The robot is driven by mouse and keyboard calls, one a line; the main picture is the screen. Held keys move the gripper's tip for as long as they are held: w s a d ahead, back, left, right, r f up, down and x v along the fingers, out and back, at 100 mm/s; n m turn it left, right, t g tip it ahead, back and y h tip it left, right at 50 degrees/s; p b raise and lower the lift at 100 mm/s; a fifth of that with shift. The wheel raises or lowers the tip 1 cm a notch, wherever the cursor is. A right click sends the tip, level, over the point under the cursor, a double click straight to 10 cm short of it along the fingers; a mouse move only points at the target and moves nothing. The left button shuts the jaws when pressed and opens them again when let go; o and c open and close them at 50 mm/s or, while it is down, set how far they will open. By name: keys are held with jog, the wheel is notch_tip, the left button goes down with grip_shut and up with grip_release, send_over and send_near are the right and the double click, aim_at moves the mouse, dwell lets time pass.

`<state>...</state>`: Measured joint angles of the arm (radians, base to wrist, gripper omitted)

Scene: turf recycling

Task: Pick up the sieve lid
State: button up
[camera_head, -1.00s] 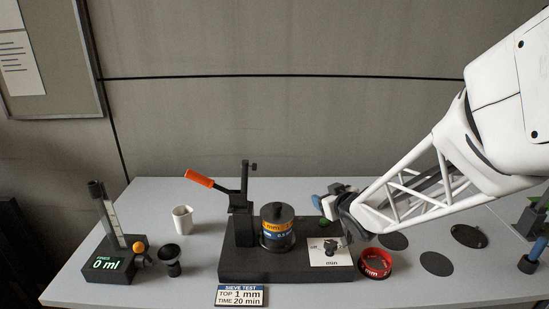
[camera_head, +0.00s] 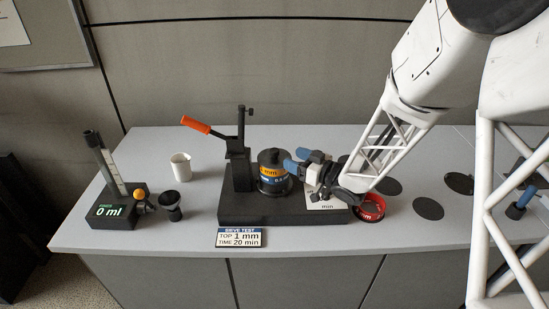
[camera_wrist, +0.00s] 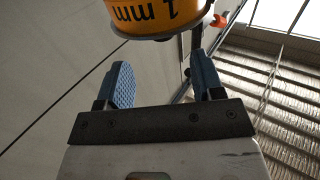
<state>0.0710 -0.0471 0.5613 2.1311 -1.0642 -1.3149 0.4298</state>
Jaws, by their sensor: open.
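The sieve lid (camera_head: 272,155) is dark with a short round knob. In the wrist view, my gripper (camera_wrist: 163,76) is open with nothing between the fingers. The orange "1 mm" sieve (camera_wrist: 155,15) shows upside down beyond the fingertips. I cannot make out the lid's knob there.
A black post with an orange-handled lever (camera_head: 196,125) stands close left of the stack. A red sieve ring (camera_head: 370,208) lies right of the base, with dark discs (camera_head: 428,208) beyond it. A white cup (camera_head: 180,167) and black funnel (camera_head: 171,205) stand left.

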aim_at(274, 150)
jog(key=shift+x, duration=1.3)
jog(key=shift+a, duration=0.1)
jog(key=shift+x, duration=2.5)
jog(key=shift+s+a+r, duration=0.1)
jog(key=shift+r, duration=0.05)
jog(key=shift+c, duration=0.2)
jog(key=c, duration=1)
jog(key=shift+r, duration=0.15)
